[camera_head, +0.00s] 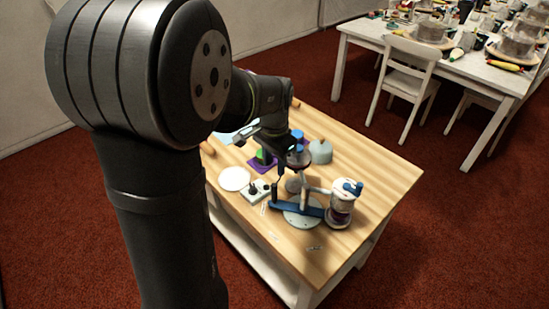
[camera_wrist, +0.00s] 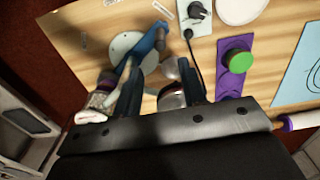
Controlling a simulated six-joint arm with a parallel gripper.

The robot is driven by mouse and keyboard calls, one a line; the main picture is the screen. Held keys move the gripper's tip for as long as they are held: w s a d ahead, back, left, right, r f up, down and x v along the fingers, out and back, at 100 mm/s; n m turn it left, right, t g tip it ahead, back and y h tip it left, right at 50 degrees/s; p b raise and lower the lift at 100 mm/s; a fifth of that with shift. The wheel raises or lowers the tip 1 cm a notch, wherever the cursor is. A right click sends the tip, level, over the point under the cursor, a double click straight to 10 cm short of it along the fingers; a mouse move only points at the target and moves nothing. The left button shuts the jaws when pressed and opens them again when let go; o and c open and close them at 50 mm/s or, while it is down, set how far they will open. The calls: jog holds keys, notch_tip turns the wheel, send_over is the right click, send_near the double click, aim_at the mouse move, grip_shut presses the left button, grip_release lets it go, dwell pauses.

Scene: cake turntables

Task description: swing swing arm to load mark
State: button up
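The swing arm is a blue bar (camera_head: 297,208) over a pale round base (camera_head: 303,219) near the table's front. In the wrist view the blue bar (camera_wrist: 150,43) slants across the pale disc (camera_wrist: 128,47). A whitish-banded jar with a blue top (camera_head: 342,203) stands at the bar's right end. Small pale tags lie on the table, one (camera_wrist: 167,9) near the bar; their writing is too small to read, so I cannot tell which is the load mark. My gripper (camera_wrist: 157,66) is open above the table, its two dark fingers apart; contact with the bar cannot be told.
A white box with a black knob (camera_head: 257,190) and a white plate (camera_head: 234,178) lie left of the bar. A green-topped cylinder (camera_wrist: 239,62) stands on a purple mat. A grey domed object (camera_head: 320,151) stands behind. The table's right side (camera_head: 385,170) is clear.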

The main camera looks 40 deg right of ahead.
aim_at(274, 185)
notch_tip(274, 185, down, 8)
jog(key=shift+f, duration=0.1)
jog(key=c, duration=0.8)
jog(key=shift+s+a, duration=1)
jog(key=shift+a, duration=0.05)
